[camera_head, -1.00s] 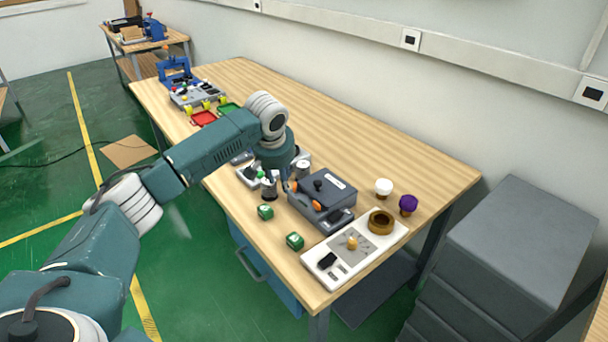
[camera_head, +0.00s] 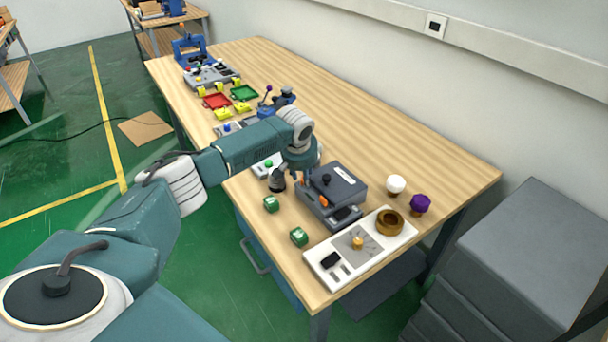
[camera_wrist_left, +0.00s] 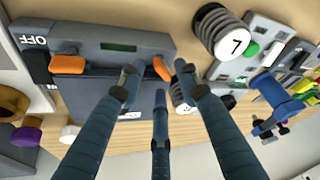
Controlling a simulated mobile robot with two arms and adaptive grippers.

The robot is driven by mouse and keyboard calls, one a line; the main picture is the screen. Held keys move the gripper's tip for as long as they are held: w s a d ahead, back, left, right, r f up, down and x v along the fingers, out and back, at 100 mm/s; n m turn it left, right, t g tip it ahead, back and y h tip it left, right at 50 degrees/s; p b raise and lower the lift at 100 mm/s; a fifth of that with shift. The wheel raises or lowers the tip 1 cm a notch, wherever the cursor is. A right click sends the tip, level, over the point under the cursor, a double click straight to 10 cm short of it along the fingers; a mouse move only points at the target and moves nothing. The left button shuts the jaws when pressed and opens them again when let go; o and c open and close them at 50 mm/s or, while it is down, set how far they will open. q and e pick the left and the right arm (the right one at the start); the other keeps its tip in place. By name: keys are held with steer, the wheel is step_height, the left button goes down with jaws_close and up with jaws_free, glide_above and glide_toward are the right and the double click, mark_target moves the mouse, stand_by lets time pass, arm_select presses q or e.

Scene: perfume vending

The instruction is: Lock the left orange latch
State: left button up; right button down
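A dark grey box (camera_head: 345,183) with a black knob on its lid stands near the table's front edge. The left wrist view shows its two orange latches: one (camera_wrist_left: 67,65) lies level beside the "OFF" marking, the other (camera_wrist_left: 161,68) is tilted. In the head view one orange latch (camera_head: 323,202) shows on the box front; the other is largely hidden by my gripper. My left gripper (camera_wrist_left: 158,75) is open, its dark fingers spread around the tilted latch; contact cannot be told. My right gripper is in neither view.
A striped dark weight marked 7 (camera_wrist_left: 222,32) stands close beside the gripper. Green cubes (camera_head: 271,204) sit at the table's front edge. A white panel (camera_head: 330,262) with a brown ring lies right of the box. White (camera_head: 396,184) and purple (camera_head: 420,203) knobs stand behind.

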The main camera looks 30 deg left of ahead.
arm_select(q)
steer(key=shift+w+a+f, duration=0.1)
steer(key=shift+f, duration=0.25)
jaws_close()
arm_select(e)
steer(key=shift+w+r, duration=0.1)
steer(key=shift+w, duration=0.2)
